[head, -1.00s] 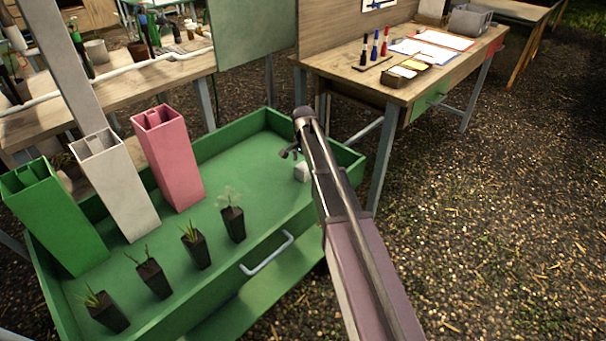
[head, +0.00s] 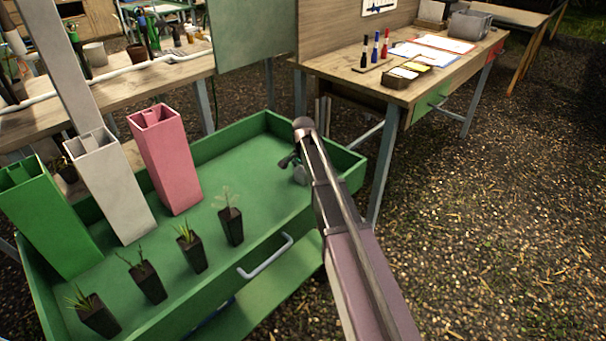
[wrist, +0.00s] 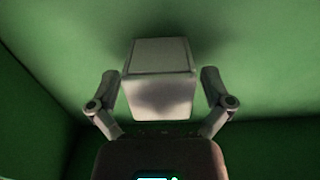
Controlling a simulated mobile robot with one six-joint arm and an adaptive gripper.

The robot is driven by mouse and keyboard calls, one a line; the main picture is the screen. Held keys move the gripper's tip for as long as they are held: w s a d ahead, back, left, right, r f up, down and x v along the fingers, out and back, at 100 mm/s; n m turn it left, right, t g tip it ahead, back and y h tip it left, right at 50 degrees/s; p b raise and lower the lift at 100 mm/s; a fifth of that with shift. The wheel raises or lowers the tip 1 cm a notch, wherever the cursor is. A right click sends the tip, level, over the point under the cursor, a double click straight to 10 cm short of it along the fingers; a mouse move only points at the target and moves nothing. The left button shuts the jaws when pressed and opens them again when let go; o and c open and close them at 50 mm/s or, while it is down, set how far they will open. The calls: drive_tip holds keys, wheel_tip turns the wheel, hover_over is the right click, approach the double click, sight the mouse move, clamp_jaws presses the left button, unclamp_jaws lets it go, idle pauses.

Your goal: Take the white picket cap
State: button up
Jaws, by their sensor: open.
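The white picket cap (wrist: 158,92) is a small pale block with a flat square top, standing on the floor of the green tray. It lies between the two fingers of my gripper (wrist: 160,92) in the wrist view. The fingers are open, one on each side, with a narrow gap showing to the cap on both sides. In the head view my gripper (head: 297,170) is low in the tray's right end, and the cap is mostly hidden behind it.
The green tray (head: 285,222) has raised walls around the gripper. Green (head: 45,215), white (head: 112,190) and pink (head: 165,165) square tubes stand at its left. Several potted seedlings line its front. A wooden table (head: 400,85) stands behind at right.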

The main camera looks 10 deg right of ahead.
drive_tip(key=c, duration=0.8)
drive_tip(key=shift+r, duration=0.1)
wheel_tip(320, 180, up, 3)
drive_tip(key=p, duration=0.3)
drive_tip(key=shift+r, duration=0.2)
drive_tip(key=s+a, duration=0.2)
drive_tip(key=s, duration=0.2)
drive_tip(key=s+a+r+p, duration=0.1)
drive_tip(key=s+a, duration=0.2)
drive_tip(key=s, duration=0.2)
drive_tip(key=s+a+p, duration=0.1)
drive_tip(key=s+a, duration=0.1)
drive_tip(key=s, duration=0.3)
drive_tip(key=shift+s+a+r, duration=0.1)
drive_tip(key=shift+a+r, duration=0.1)
drive_tip(key=shift+a, duration=0.05)
drive_tip(key=shift+r, duration=0.1)
